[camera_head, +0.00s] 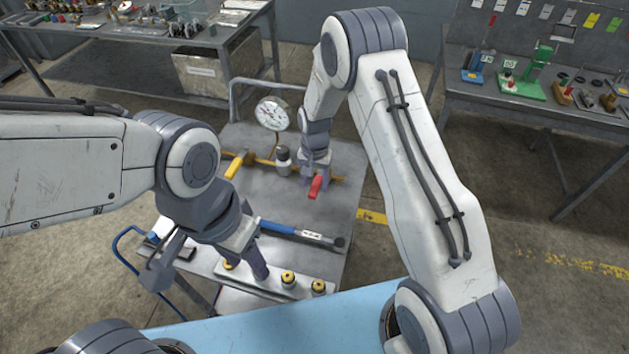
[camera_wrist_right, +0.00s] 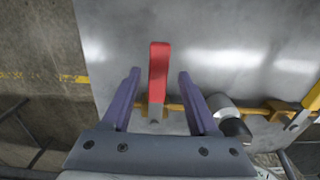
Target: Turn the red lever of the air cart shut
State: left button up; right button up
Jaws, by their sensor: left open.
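The air cart (camera_head: 335,215) stands in front of me with a brass pipe along its grey top. The red lever (camera_head: 315,188) sits on the right part of that pipe. In the right wrist view the red lever (camera_wrist_right: 159,72) stands roughly square across the pipe (camera_wrist_right: 175,107). My right gripper (camera_wrist_right: 159,76) is open, with one purple finger on each side of the lever and a visible gap on both sides. In the head view my right gripper (camera_head: 313,180) is over the lever. My left gripper (camera_head: 212,270) is open and empty above the cart's near left part.
A yellow lever (camera_head: 236,163) and a dial gauge (camera_head: 272,114) are on the cart, left of the red lever. Workbenches stand at back left and right (camera_head: 500,95).

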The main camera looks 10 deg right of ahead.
aim_at(314, 186)
notch_tip(314, 186, up, 10)
jog(key=b, duration=0.2)
jog(key=shift+r, duration=0.25)
dwell(0.3)
jog(key=s+a+r+n, duration=0.3)
jog(key=s+a+r, duration=0.1)
jog(key=s, duration=0.3)
jog(key=s+a+r+n, duration=0.3)
jog(key=s+a+r, duration=0.1)
jog(key=s+r, duration=0.15)
jog(key=s+r+n+y, duration=0.1)
jog(key=s+n, duration=0.6)
jog(key=s, duration=1.1)
jog(key=shift+s+d+r, duration=0.3)
jog(key=shift+s+r, duration=0.1)
